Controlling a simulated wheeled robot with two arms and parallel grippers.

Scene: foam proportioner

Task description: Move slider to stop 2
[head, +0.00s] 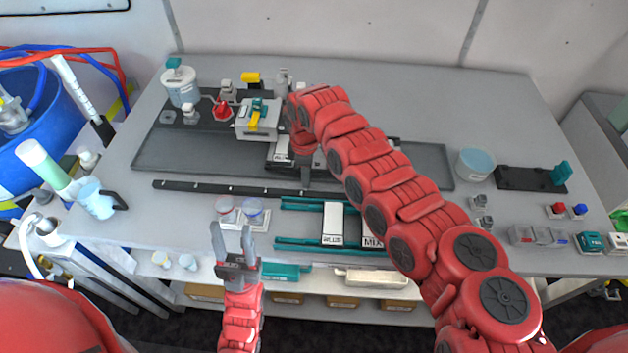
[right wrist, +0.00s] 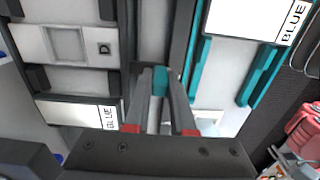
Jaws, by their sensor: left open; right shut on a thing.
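My right gripper (head: 305,177) reaches down over the middle of the table, by the right part of a long dark rail (head: 220,188) with small pale marks. In the right wrist view its fingers (right wrist: 160,105) are shut on a narrow piece with a teal top (right wrist: 160,82), which appears to be the slider. In the head view my arm and gripper hide this piece. I cannot read any stop numbers. My left gripper (head: 232,235) is open and empty in front of the table's near edge.
Teal guide rails (head: 310,243) hold a white card marked BLUE (head: 333,222) just right of the gripper. Two small round dishes (head: 226,208) stand near the front edge. A jug (head: 95,200) stands left.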

